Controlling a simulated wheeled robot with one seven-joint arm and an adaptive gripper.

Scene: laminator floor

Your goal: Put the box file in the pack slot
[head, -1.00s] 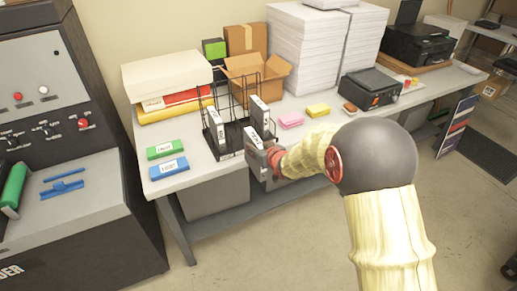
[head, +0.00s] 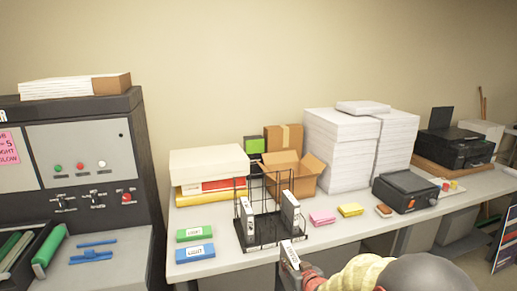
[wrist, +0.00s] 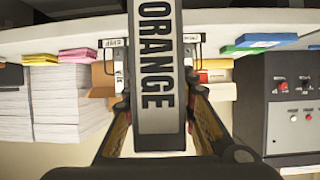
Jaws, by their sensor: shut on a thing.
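My gripper (head: 299,272) is shut on a box file (head: 289,254) with a white label, in front of the rack near the table's front edge. In the wrist view the held box file (wrist: 155,120) shows its spine reading "ORANGE", between the two fingers (wrist: 157,112). A black wire rack (head: 262,244) stands on the table beyond it. One white-labelled file (head: 247,218) stands in the rack's left part and another (head: 290,214) in its right part, with a gap between them. I cannot tell which slot is the pack slot.
Green (head: 195,234) and blue (head: 195,253) packs lie left of the rack. Pink (head: 322,218) and yellow (head: 350,210) blocks lie right of it. An open carton (head: 290,183) stands behind. A control cabinet (head: 85,165) stands at left; a black device (head: 405,190) sits at right.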

